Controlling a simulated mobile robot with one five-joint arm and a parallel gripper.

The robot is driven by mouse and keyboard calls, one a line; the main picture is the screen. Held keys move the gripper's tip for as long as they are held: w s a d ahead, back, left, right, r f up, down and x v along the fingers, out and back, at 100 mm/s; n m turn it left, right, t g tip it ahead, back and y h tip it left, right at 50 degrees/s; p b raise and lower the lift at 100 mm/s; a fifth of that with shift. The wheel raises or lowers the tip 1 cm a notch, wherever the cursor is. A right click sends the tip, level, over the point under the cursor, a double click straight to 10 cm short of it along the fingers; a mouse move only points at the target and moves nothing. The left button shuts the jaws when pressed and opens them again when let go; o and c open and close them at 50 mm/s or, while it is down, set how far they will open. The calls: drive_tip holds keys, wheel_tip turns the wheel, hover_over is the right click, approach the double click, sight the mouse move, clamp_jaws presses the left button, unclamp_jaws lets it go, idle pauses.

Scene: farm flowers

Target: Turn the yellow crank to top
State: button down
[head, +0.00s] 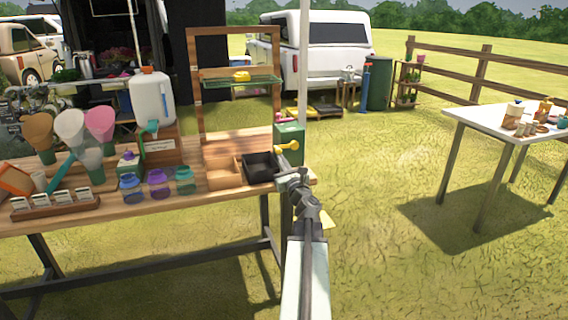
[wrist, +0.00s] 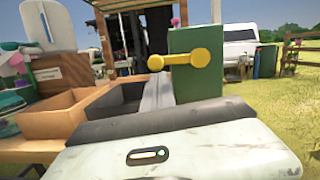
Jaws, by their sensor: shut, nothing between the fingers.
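The yellow crank (head: 291,146) is on the face of a green box (head: 288,131) at the right end of the wooden table. In the wrist view the crank (wrist: 179,60) lies nearly level on the green box (wrist: 195,84). Its larger round end is on the right and its smaller knob is on the left, slightly lower. My gripper (head: 283,168) is shut and empty, just below and in front of the crank. In the wrist view its grey fingers (wrist: 158,88) point forward, below the small knob. Contact with the crank cannot be made out.
A black tray (head: 261,168) and a wooden tray (head: 224,175) sit left of the green box. A wooden frame (head: 193,95) stands behind them. Jars, cones and a white water container (head: 152,98) fill the table's left. Open grass lies right, before a white table (head: 480,119).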

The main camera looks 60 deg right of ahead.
drive_tip(key=shift+a+r+p, duration=0.15)
drive_tip(key=shift+r+p, duration=0.15)
drive_tip(key=shift+r, duration=0.15)
drive_tip(key=shift+w, duration=0.1)
drive_tip(key=shift+a, duration=0.1)
idle(0.4)
